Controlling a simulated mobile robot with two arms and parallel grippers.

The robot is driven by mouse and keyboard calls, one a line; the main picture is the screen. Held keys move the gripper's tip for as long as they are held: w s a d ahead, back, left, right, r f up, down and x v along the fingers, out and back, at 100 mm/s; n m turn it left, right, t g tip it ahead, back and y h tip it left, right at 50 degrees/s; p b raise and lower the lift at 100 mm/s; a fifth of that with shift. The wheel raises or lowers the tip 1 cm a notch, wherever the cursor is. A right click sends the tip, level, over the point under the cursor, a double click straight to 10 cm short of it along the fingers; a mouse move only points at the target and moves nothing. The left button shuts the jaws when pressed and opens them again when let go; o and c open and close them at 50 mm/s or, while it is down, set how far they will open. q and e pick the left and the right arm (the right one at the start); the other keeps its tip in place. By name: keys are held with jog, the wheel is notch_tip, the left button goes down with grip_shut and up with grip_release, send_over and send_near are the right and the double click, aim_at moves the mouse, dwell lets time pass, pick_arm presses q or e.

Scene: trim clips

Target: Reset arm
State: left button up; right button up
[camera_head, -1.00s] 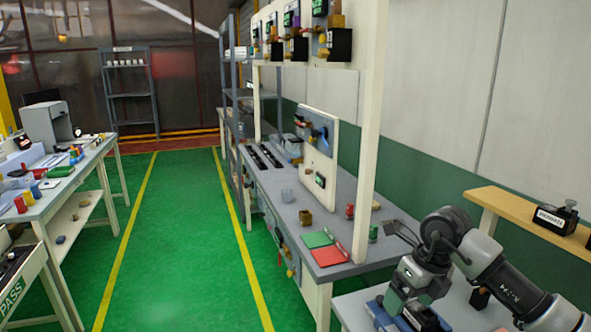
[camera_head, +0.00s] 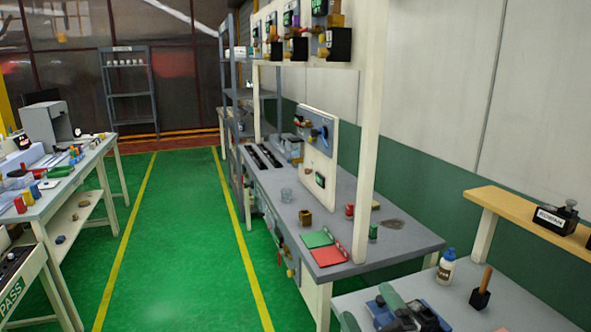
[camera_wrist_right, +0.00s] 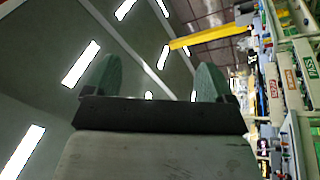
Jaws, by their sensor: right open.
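My right gripper (camera_head: 368,302) shows at the bottom of the head view as two green fingers, pointing up and spread apart. The rest of its arm is out of that view. In the right wrist view the two green fingers (camera_wrist_right: 158,62) are wide apart with nothing between them, against the ceiling and its lamps. A blue and dark device (camera_head: 424,314) on the near right table shows behind the fingers, partly hidden and cut by the frame edge. My left gripper is in neither view.
The near right table also bears a white bottle (camera_head: 446,267) and a wooden-handled tool (camera_head: 481,290). A grey workbench (camera_head: 400,238) with red and green mats stands behind it. A tan shelf (camera_head: 500,205) is at the right. The green aisle (camera_head: 180,230) is clear.

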jog(key=s+d+f+m+g+h, duration=0.4)
jog(key=d+f+m+h, duration=0.2)
jog(key=f+m+h, duration=0.25)
jog(key=s+d+f+m+g, duration=0.1)
jog(key=s+f+m+g, duration=0.1)
jog(key=s+f+g, duration=0.7)
jog(key=s+d+f+m+g, duration=0.15)
jog(key=s+f+g, duration=0.35)
jog(key=s, duration=0.7)
jog(key=s+a+f+b+x, duration=0.1)
jog(key=s+b+x, duration=0.2)
jog(key=x, duration=1.2)
jog(key=s+a+f+b+x, duration=0.1)
jog(key=s+b+x, duration=0.25)
jog(key=x, duration=1.15)
jog(key=s+d+f+b, duration=0.1)
jog(key=s+f, duration=0.7)
jog(key=f, duration=0.2)
jog(key=s+d+f+g+b, duration=0.1)
jog(key=s+d+f+b, duration=0.1)
jog(key=s+f, duration=0.7)
notch_tip(320, 180, down, 2)
jog(key=shift+f+g+y, duration=0.1)
jog(key=shift+g+y, duration=0.2)
jog(key=shift+y, duration=0.05)
jog(key=shift+c, duration=0.5)
